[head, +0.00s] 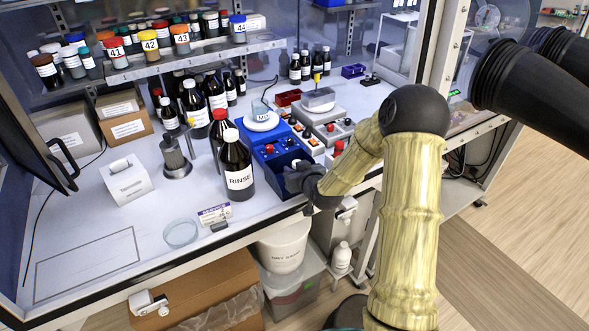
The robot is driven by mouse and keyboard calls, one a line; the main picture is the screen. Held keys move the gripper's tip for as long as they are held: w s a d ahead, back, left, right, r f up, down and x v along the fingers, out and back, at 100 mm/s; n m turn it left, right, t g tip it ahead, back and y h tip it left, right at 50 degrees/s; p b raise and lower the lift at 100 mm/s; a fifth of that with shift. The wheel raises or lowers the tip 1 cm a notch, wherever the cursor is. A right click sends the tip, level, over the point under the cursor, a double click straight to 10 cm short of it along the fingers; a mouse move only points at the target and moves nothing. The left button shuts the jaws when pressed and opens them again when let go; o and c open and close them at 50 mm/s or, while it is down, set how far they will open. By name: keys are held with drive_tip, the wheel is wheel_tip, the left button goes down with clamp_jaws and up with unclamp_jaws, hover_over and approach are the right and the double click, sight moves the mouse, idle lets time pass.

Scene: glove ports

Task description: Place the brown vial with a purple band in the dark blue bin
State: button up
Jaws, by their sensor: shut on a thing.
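My gripper (298,178) is low at the front edge of the bench, inside or just above an open dark blue bin (268,184). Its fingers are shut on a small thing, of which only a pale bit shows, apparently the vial. The vial's brown body and purple band are hidden by the gripper and the bin, so I cannot tell whether it touches the bin floor.
A tall brown RINSE bottle (238,168) stands close left of the bin. The bench's front left is mostly clear.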

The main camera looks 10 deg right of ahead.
drive_tip(key=shift+s, duration=0.1)
drive_tip(key=shift+f, duration=0.1)
drive_tip(key=o, duration=0.9)
drive_tip(key=shift+o, duration=0.2)
drive_tip(key=shift+r, duration=0.25)
drive_tip(key=b+v, duration=0.1)
drive_tip(key=v, duration=1.1)
drive_tip(key=shift+b, duration=0.35)
drive_tip(key=shift+f, duration=0.1)
